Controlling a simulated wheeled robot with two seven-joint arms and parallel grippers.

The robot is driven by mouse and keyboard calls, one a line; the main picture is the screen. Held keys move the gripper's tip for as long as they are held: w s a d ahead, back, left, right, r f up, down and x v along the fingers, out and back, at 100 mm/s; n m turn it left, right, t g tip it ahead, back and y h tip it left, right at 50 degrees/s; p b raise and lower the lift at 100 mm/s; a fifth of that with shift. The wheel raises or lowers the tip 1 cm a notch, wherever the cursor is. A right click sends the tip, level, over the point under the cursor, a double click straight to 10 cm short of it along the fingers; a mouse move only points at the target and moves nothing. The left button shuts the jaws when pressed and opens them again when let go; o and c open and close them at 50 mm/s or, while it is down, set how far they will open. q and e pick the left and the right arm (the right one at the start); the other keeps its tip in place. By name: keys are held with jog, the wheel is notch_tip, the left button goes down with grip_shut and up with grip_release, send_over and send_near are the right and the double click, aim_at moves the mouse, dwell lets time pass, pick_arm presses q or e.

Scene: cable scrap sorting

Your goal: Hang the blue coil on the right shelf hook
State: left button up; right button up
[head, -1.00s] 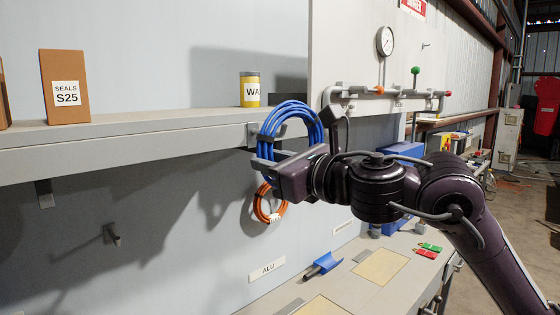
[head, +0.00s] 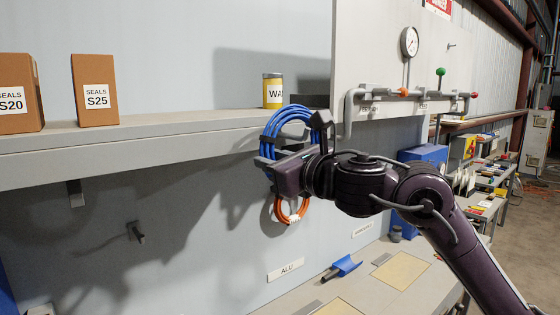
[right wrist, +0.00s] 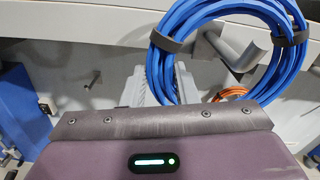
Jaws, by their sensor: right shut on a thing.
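The blue coil (head: 283,122) is upright at the shelf's front edge. My right gripper (head: 265,165) is shut on its lower left part. In the right wrist view, the blue coil (right wrist: 162,65) has dark straps, and a grey hook (right wrist: 240,60) shows within its opening. I cannot tell whether the coil's weight rests on this hook. In the head view this right shelf hook is hidden behind the coil and gripper. My left gripper is out of view.
An orange coil (head: 291,219) hangs on the wall below. The shelf (head: 150,140) carries boxes (head: 95,90) and a yellow can (head: 273,92). Another shelf hook (head: 75,193) and a wall hook (head: 136,232) are bare. A gauge panel (head: 375,60) stands close on the right.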

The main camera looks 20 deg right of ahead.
jog(key=shift+w+a+f+b, duration=0.2)
jog(key=shift+w+f+b, duration=0.25)
jog(key=shift+f+b, duration=0.15)
jog(key=shift+w+a+f+b, duration=0.15)
jog(key=shift+w+f+b, duration=0.25)
jog(key=shift+f+b, duration=0.2)
jog(key=o, duration=1.1)
